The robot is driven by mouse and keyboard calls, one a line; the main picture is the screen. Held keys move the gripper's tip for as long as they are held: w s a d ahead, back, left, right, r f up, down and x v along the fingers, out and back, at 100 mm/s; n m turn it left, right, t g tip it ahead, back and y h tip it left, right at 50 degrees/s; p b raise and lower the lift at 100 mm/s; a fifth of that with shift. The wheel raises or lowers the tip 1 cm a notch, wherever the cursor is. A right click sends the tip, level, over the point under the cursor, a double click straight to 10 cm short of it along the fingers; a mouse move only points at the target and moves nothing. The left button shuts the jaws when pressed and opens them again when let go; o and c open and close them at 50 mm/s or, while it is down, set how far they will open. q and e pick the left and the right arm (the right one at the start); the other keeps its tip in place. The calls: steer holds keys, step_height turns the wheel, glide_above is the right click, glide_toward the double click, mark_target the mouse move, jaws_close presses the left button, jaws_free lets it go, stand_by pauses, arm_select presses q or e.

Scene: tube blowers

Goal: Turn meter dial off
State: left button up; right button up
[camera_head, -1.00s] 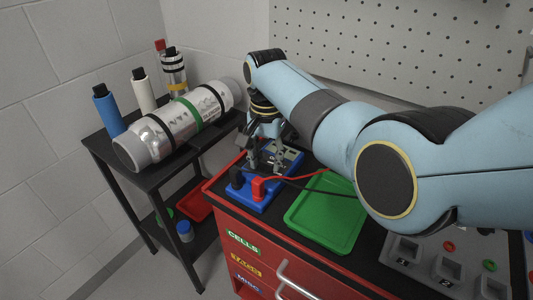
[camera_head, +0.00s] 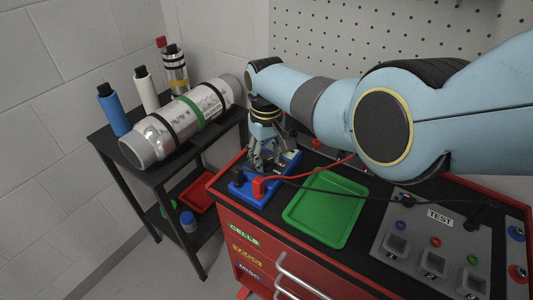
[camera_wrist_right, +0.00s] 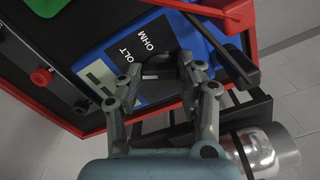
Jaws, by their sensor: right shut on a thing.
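The blue meter (camera_head: 245,194) lies at the left end of the red cabinet's top. In the wrist view the meter (camera_wrist_right: 95,52) shows a small grey display and the words VOLT and OHM. My right gripper (camera_head: 261,163) points down over its face. In the wrist view the right gripper's fingertips (camera_wrist_right: 158,72) are closed around the dark dial (camera_wrist_right: 158,66) beside those words. The fingers hide much of the dial, so I cannot read its setting. My left gripper is in no view.
A red plug (camera_head: 259,187) and a black plug (camera_head: 238,176) stand on the meter, with leads running right. A green tray (camera_head: 325,207) lies beside it. A grey test panel (camera_head: 430,245) is farther right. A black shelf (camera_head: 160,172) holds a silver cylinder (camera_head: 185,122) and several bottles.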

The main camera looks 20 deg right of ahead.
mark_target(266, 159)
steer(key=n, duration=0.5)
steer(key=shift+w+p, duration=0.1)
steer(key=shift+p, duration=0.3)
stand_by(0.4)
steer(key=o, duration=1.2)
steer(key=shift+c, duration=0.2)
step_height(266, 159, up, 12)
